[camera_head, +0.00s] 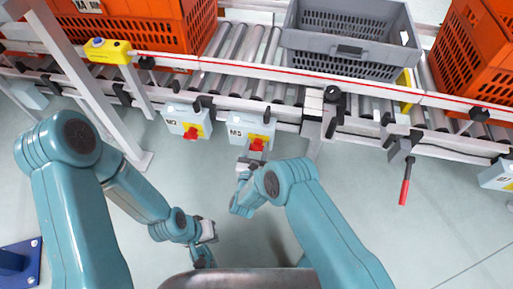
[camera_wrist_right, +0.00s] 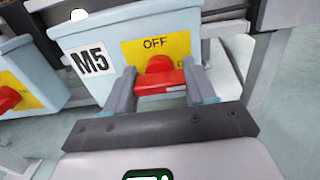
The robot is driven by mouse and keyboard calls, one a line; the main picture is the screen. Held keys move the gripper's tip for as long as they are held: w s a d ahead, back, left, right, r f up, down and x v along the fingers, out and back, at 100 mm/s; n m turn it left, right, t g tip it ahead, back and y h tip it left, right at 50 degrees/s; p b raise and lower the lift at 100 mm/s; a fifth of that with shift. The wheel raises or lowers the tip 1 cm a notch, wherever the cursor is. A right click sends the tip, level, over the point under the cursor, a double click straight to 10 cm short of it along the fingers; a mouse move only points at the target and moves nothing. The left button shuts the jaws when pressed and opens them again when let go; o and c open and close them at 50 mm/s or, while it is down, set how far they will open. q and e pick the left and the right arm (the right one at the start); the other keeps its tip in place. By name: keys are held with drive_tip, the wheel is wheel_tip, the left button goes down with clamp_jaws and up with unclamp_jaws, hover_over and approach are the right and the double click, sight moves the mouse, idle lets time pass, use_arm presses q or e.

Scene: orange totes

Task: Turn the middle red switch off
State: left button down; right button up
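The red switch (camera_wrist_right: 162,80) sits on the yellow plate of the pale blue box marked M5 (camera_head: 252,128). The word OFF stands above its knob; lettering at its right is partly hidden. My right gripper (camera_wrist_right: 160,84) is at this switch, one finger on each side of its handle. The fingers are very close to the handle's ends; I cannot tell whether they press on it. In the head view the right gripper (camera_head: 245,163) reaches the front of the M5 box. My left gripper (camera_head: 207,232) hangs low over the floor, away from the switches; its fingers are unclear.
Another box with a red switch (camera_head: 190,132) is left of M5, and a further box (camera_head: 498,177) is at the far right. A roller conveyor (camera_head: 240,45) runs behind, with orange totes (camera_head: 130,30) and a grey crate (camera_head: 350,47). A red-handled lever (camera_head: 405,182) hangs at right.

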drive_tip(key=n, duration=0.3)
drive_tip(key=shift+n+b, duration=0.4)
drive_tip(key=n+b, duration=0.1)
drive_tip(key=n, duration=0.4)
drive_tip(key=shift+w+n, duration=0.1)
drive_tip(key=shift+n, duration=0.2)
drive_tip(key=n, duration=0.4)
drive_tip(key=shift+b, duration=0.35)
use_arm(q)
drive_tip(key=shift+w+a+f+t+b, duration=0.15)
drive_tip(key=shift+w+f, duration=0.3)
drive_tip(key=shift+f, duration=0.35)
drive_tip(key=shift+w+a+f+t+b, duration=0.15)
drive_tip(key=shift+w+f, duration=0.3)
drive_tip(key=shift+f, duration=0.3)
use_arm(e)
drive_tip(key=shift+n, duration=2.1)
use_arm(q)
drive_tip(key=shift+d, duration=0.1)
use_arm(e)
drive_tip(key=shift+r+n, duration=0.1)
drive_tip(key=shift+n, duration=0.2)
drive_tip(key=o, duration=1)
drive_tip(key=shift+o, duration=0.2)
use_arm(q)
drive_tip(key=shift+f, duration=0.1)
use_arm(e)
drive_tip(key=shift+f, duration=0.2)
